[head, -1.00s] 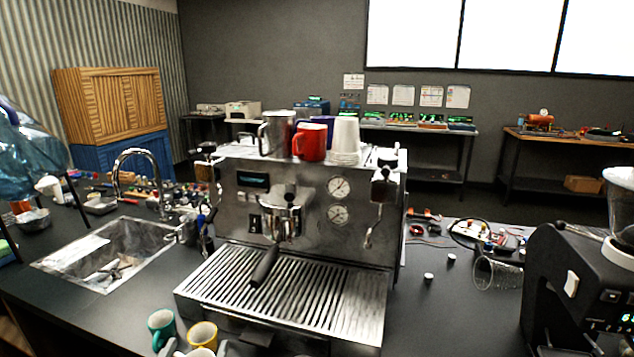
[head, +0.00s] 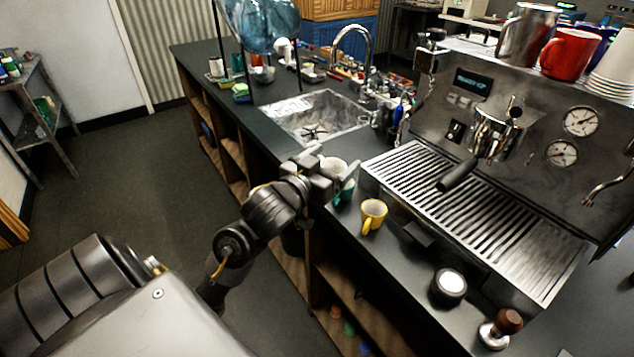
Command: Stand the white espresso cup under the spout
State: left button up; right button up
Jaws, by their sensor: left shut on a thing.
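My left gripper (head: 326,176) is shut on the white espresso cup (head: 334,165) near the counter's front edge, left of the espresso machine. The fingers hide part of the cup, and I cannot tell whether it is clear of the counter. The machine's spout area is under the portafilter (head: 497,138), whose black handle (head: 458,175) points toward me. The slatted drip tray (head: 470,217) below it is bare. My right gripper is not in view.
A green cup (head: 345,192) stands close beside my gripper, and a yellow cup (head: 373,214) stands to its right. A round black item (head: 449,286) and a wooden-handled tamper (head: 501,328) stand before the machine. The sink (head: 313,115) lies behind.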

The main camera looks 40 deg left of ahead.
pick_arm(q)
jog(key=shift+m+h, duration=0.3)
jog(key=a+r, duration=0.2)
jog(key=a, duration=0.1)
jog(key=shift+a+r, duration=0.3)
jog(key=shift+r, duration=0.05)
jog(key=f, duration=0.1)
jog(key=f+h, duration=0.1)
jog(key=f+m, duration=0.1)
jog(key=shift+s+a+h, duration=0.25)
jog(key=shift+a+h, duration=0.05)
jog(key=shift+h, duration=0.1)
